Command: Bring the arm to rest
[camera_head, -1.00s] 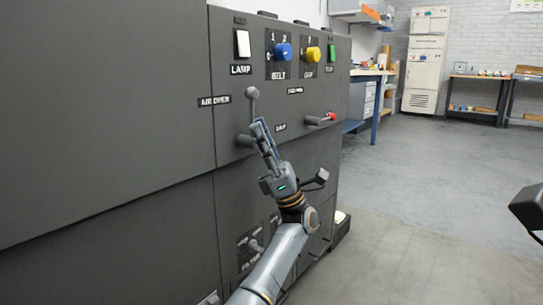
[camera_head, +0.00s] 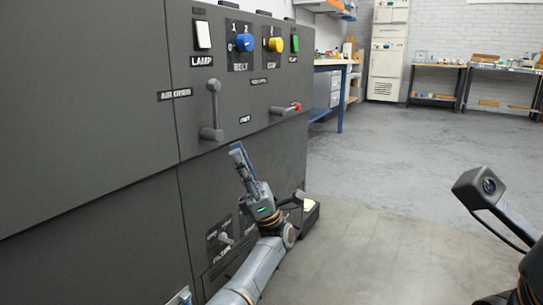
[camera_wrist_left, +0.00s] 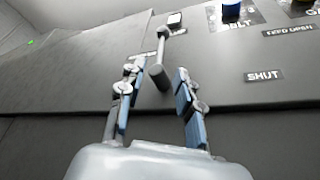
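My left gripper (camera_head: 237,150) is in front of the dark grey machine panel (camera_head: 90,100), below a grey lever (camera_head: 212,105). The lever points up from its pivot, with a round knob at its top. In the left wrist view my left gripper (camera_wrist_left: 156,88) has its two blue-padded fingers spread apart. The lever (camera_wrist_left: 158,68) shows beyond and between them, and nothing is held. Only part of my right arm, with its wrist camera, shows at the right edge of the head view; its gripper is not visible.
A lower toggle (camera_head: 225,238) is near my left forearm. Open floor (camera_head: 390,200) lies right.

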